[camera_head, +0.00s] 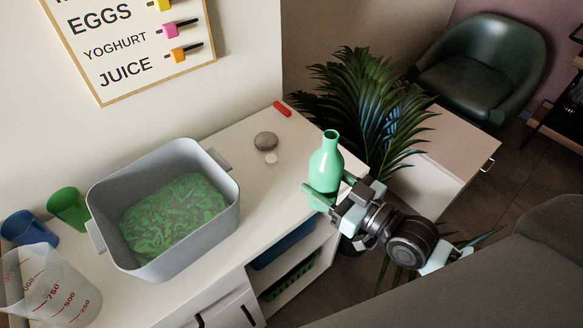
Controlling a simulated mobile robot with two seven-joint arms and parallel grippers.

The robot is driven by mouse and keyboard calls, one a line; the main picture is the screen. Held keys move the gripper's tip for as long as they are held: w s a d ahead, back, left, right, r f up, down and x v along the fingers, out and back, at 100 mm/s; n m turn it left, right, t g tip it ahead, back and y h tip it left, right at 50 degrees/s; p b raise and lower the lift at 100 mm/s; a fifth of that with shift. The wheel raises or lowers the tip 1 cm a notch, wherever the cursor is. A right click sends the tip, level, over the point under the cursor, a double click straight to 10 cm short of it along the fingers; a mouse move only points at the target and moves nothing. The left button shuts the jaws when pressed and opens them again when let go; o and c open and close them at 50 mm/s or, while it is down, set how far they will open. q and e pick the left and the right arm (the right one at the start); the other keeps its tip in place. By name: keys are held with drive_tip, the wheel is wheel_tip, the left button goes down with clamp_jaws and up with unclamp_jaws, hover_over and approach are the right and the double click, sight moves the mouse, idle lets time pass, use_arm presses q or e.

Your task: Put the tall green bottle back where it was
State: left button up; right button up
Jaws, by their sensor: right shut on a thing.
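The tall green bottle (326,166) is upright near the right end of the white counter. My right gripper (326,190) is shut on the lower part of the bottle, with its arm coming in from the lower right. Whether the bottle's base touches the counter or is just above it, I cannot tell, as the fingers hide it. My left gripper is not in view.
A grey tub (222,208) with green contents stands on the counter (262,188). Green (68,209) and blue (28,230) cups and a measuring jug (48,290) are at left. A grey stone (265,141) and a red block (282,108) lie behind the bottle. A plant (365,110) stands beyond.

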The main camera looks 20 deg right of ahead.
sight(334, 198)
drive_tip(key=shift+w+a+f, duration=0.65)
drive_tip(key=shift+w+f, duration=0.05)
drive_tip(key=shift+w, duration=0.85)
drive_tip(key=shift+w+a+f, duration=0.6)
drive_tip(key=shift+w+f, duration=0.15)
drive_tip(key=shift+w, duration=0.8)
drive_tip(key=shift+w+a+f, duration=0.65)
drive_tip(key=shift+w+f, duration=0.05)
drive_tip(key=shift+w, duration=0.85)
drive_tip(key=shift+f+b, duration=0.2)
drive_tip(key=shift+b, duration=0.1)
drive_tip(key=o, duration=1.2)
drive_tip(key=shift+o, duration=0.2)
drive_tip(key=shift+r, duration=0.15)
drive_tip(key=v, duration=1.2)
